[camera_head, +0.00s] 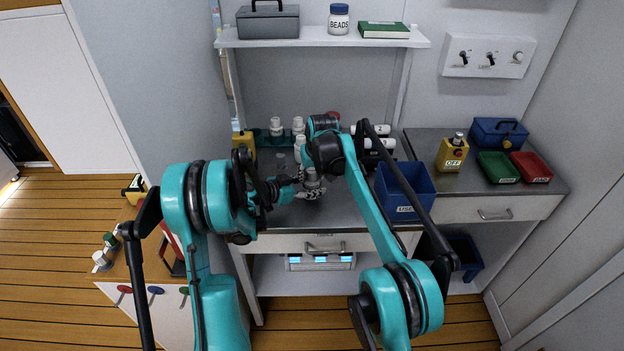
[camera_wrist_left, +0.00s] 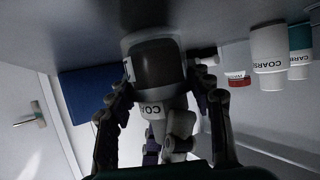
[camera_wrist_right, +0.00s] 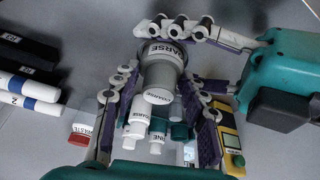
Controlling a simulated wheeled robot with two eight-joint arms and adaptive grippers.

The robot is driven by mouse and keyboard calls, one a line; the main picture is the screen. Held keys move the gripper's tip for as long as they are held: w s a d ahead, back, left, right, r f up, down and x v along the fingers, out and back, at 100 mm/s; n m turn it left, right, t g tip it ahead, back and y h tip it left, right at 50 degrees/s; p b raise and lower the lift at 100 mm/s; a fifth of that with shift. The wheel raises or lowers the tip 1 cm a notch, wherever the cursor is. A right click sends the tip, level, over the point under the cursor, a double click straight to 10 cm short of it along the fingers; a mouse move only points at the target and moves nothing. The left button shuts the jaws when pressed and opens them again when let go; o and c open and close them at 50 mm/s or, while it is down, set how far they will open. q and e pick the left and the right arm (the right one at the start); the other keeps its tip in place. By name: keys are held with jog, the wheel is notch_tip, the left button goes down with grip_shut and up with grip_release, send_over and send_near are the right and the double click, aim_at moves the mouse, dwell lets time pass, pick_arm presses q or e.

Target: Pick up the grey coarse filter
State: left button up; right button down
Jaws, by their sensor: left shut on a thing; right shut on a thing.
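The grey coarse filter (camera_wrist_right: 161,72) is a short grey cylinder with a COARSE label. In the right wrist view it lies between the fingers of my right gripper (camera_wrist_right: 160,112). The fingers of my left gripper (camera_wrist_right: 180,30) reach its labelled end from the upper right. In the left wrist view the filter (camera_wrist_left: 158,65) stands between the left fingers, with the right fingers close beyond it. In the head view both grippers meet at the filter (camera_head: 312,181) over the bench, where the arms partly hide it. Both grippers are shut on it.
White filters (camera_head: 298,125) stand in a teal rack at the back of the bench. A blue USED bin (camera_head: 405,191) is just right of the grippers. A yellow device (camera_head: 243,142) is at left, and white cylinders (camera_head: 372,131) lie behind.

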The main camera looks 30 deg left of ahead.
notch_tip(320, 180, up, 7)
jog(key=s+d, duration=1.2)
jog(key=d, duration=0.1)
jog(key=shift+s, duration=0.25)
jog(key=shift+f, duration=0.1)
pick_arm(q)
jog(key=o, duration=1.3)
